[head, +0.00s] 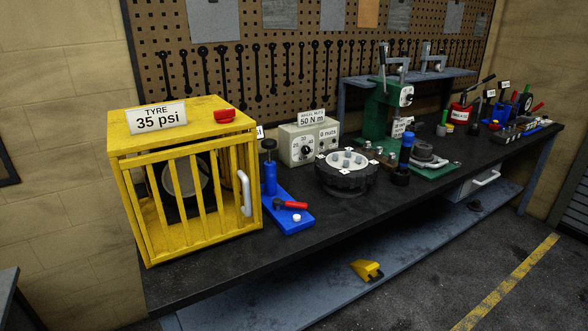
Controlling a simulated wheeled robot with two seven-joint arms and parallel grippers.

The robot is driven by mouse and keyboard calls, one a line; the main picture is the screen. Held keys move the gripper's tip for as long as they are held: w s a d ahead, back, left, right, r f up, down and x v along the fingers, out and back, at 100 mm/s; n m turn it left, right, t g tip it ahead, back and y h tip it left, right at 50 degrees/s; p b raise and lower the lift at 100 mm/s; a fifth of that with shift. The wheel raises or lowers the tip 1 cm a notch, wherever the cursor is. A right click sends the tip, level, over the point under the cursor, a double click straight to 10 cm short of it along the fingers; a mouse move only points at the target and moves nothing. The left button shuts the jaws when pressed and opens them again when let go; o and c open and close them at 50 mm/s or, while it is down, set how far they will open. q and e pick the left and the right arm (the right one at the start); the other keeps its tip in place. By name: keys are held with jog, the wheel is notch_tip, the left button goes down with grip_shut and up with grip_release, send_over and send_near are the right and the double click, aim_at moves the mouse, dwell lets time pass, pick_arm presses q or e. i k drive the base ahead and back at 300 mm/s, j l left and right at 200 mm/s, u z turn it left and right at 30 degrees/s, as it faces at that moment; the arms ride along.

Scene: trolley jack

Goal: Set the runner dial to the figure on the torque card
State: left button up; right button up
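A pale grey-beige box (290,136) stands on the dark workbench behind the wheel, in the middle of the head view. A white torque card (311,117) on its top reads "WHEEL NUTS 50 N m". The runner dial, a black knob (306,150), is on the left of its front face, with small figures around it, 30 among them. Its pointer setting is too small to read. A label (328,134) reading "0 nuts" is to the right of the dial. Neither of my grippers is in view.
A black wheel (346,180) lies in front of the box. A yellow cage (120,147) labelled "35 psi" and a blue tool stand (289,222) are to the left. A green press (372,125) stands to the right. The bench's front strip is clear.

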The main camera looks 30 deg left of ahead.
aim_at(306, 149)
jog(key=i+u, duration=0.15)
jog(key=u, duration=0.25)
jog(key=i+l+u, duration=0.1)
jog(key=u, duration=0.3)
jog(key=i+l+u, duration=0.1)
jog(key=u, duration=0.3)
jog(key=l+u, duration=0.4)
jog(key=i+l+u, duration=0.25)
jog(key=l+u, duration=0.2)
jog(key=l, duration=0.8)
jog(key=l+u, duration=0.4)
jog(key=l, duration=0.85)
jog(key=i, duration=0.05)
